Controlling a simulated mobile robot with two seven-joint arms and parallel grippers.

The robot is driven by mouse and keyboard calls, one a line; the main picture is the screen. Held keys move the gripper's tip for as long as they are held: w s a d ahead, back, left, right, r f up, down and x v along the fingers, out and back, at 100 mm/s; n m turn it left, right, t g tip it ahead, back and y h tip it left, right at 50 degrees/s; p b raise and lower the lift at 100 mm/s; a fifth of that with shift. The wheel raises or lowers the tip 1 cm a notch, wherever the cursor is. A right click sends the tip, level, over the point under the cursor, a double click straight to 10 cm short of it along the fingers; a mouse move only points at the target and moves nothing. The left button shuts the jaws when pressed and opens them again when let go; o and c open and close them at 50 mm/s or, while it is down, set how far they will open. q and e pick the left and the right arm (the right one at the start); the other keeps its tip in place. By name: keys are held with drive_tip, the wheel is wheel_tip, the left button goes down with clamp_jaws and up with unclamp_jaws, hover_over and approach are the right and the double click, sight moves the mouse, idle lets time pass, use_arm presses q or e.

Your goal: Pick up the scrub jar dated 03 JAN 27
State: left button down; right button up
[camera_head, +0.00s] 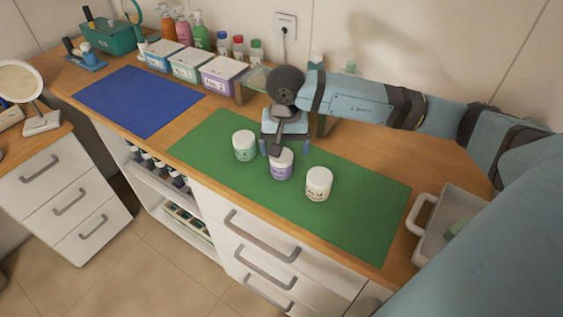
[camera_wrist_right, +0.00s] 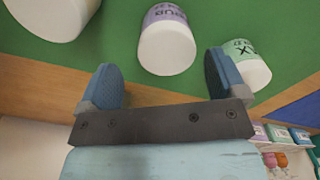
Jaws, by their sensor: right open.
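Three white-lidded jars stand on the green mat (camera_head: 345,222). The middle one is the scrub jar (camera_head: 281,166) with a purple label. In the right wrist view the scrub jar (camera_wrist_right: 167,42) shows part of the word "SCRUB"; its date is not legible. A green-labelled wax jar (camera_head: 244,146) stands to its left and a pale-labelled jar (camera_head: 318,184) to its right. My right gripper (camera_head: 282,148) is open and empty, just behind the scrub jar. Its fingers (camera_wrist_right: 160,78) are spread, with the scrub jar's lid ahead of the gap. My left gripper is not in view.
A blue mat (camera_head: 138,101) lies left of the green one. White-lidded bins (camera_head: 222,76), bottles and a small stand line the back by the wall. A grey tray (camera_head: 428,232) with a handle sits at the right. The green mat's right part is clear.

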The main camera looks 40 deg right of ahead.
sight(282, 155)
drive_tip(key=f, duration=0.2)
drive_tip(key=a+f, duration=0.1)
drive_tip(key=f, duration=0.1)
drive_tip(key=shift+f+p, duration=0.1)
drive_tip(key=shift+p, duration=0.25)
drive_tip(key=shift+d+f, duration=0.1)
drive_tip(key=shift+f, duration=0.45)
drive_tip(key=shift+w, duration=0.1)
drive_tip(key=c, duration=1.1)
drive_tip(key=shift+o, duration=0.2)
drive_tip(key=shift+r, duration=0.1)
